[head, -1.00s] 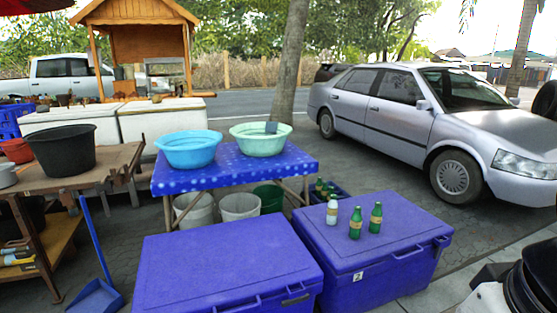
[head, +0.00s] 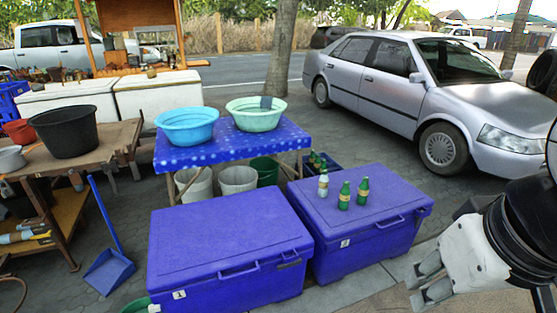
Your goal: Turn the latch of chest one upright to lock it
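Chest one (head: 222,229) is the left blue-purple chest, with a shut lid and a white tag marked 1 (head: 179,295) low on its front left. A small dark latch (head: 290,262) shows near the right end of its front, under the lid edge. It seems to lie flat rather than upright, but it is too small to be sure. My gripper (head: 412,291) is at the lower right, well to the right of chest one and in front of the second chest. Its two grey fingers look apart, with nothing between them.
A second blue chest (head: 350,204) stands close on the right, with several bottles (head: 344,195) on its lid. Behind is a blue table (head: 230,146) with two basins. A blue dustpan (head: 109,272) stands left of chest one. Pavement in front right is clear.

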